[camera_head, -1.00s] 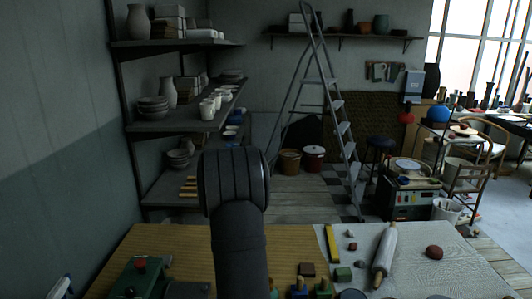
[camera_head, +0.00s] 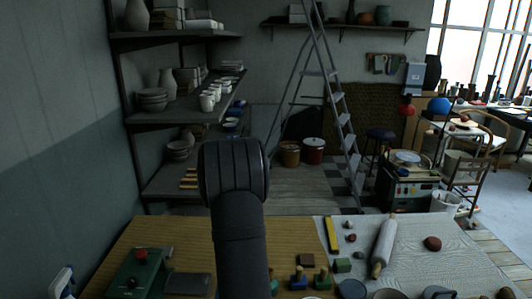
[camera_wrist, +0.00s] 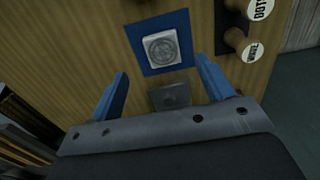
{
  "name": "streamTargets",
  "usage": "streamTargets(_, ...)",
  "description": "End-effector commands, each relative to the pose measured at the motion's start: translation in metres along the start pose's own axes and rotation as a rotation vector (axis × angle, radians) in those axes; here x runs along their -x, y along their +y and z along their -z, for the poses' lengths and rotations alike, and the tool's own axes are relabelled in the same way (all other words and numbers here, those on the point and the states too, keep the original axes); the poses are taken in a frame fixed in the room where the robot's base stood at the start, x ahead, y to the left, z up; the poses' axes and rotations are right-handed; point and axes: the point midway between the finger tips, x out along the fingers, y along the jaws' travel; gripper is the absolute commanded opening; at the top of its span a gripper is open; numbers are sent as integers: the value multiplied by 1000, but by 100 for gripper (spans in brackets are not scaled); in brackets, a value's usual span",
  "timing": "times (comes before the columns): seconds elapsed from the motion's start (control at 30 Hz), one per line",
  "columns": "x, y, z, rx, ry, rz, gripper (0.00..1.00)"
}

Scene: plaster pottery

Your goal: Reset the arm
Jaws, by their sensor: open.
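Beyond the fingers, a white square piece with a round relief (camera_wrist: 166,47) lies on a blue square (camera_wrist: 139,39) on the wooden table. A small grey block (camera_wrist: 170,96) shows lower, between the fingers in the picture. In the head view my dark arm stands upright in front of the table, and the gripper itself is not visible there.
On the table (camera_head: 170,235) are a green device with a red knob (camera_head: 140,272), a rolling pin (camera_head: 383,247), a yellow bar (camera_head: 332,235) and small blocks. A stepladder (camera_head: 335,100) and shelves stand behind.

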Motion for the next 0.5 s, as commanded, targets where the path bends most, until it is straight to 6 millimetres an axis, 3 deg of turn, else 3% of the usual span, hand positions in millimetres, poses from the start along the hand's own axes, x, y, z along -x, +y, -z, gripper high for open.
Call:
streamTargets(0.03, 12, 1, 0, 0, 1, -4, 74)
streamTargets(0.4, 34, 9, 73, 382, 1, 1, 74)
streamTargets(0.5, 24, 9, 90, 398, 0, 6, 74)
